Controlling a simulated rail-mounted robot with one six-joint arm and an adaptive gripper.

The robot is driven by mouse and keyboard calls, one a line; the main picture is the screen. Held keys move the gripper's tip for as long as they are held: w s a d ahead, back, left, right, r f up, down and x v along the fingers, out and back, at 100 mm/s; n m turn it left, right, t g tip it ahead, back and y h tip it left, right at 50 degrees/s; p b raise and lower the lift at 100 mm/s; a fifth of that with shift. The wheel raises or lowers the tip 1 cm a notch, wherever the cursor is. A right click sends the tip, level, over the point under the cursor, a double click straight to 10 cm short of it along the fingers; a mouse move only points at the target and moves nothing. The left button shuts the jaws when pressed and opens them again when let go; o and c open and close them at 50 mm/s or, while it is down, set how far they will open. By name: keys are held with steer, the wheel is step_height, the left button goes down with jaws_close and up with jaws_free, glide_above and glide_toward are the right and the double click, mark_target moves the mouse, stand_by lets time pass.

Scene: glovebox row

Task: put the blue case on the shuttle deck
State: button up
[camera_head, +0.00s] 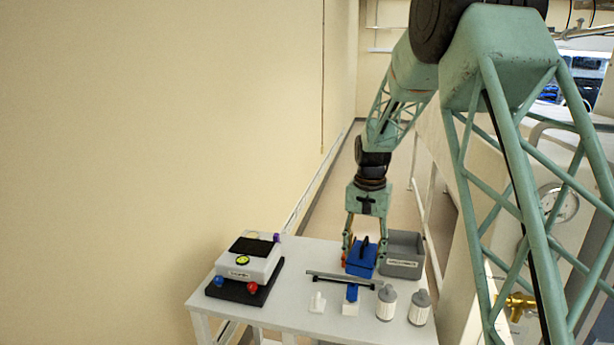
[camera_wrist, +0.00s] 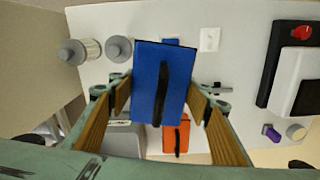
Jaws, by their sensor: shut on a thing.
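The blue case (camera_head: 361,261) with a black handle is at the right part of the white table, next to the grey bin. My gripper (camera_head: 364,254) points down with its fingers on either side of the case, shut on it. In the wrist view the blue case (camera_wrist: 150,85) fills the space between the fingers (camera_wrist: 160,105). I cannot tell whether its bottom touches the table. I cannot tell for sure which thing is the shuttle deck. A white box unit (camera_head: 246,262) with a black top stands on a black base at the table's left.
A labelled grey bin (camera_head: 402,258) stands right of the case. Two grey-capped bottles (camera_head: 386,304) (camera_head: 418,308), a dark bar (camera_head: 340,281) and a small white block (camera_head: 317,303) are near the front. An orange case (camera_wrist: 176,136) shows in the wrist view. Table between unit and bar is clear.

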steer(key=shift+n, duration=0.7)
steer(key=d, duration=0.1)
steer(key=s+d+b, duration=0.2)
steer(key=shift+d+r, duration=0.25)
steer(key=shift+d, duration=0.05)
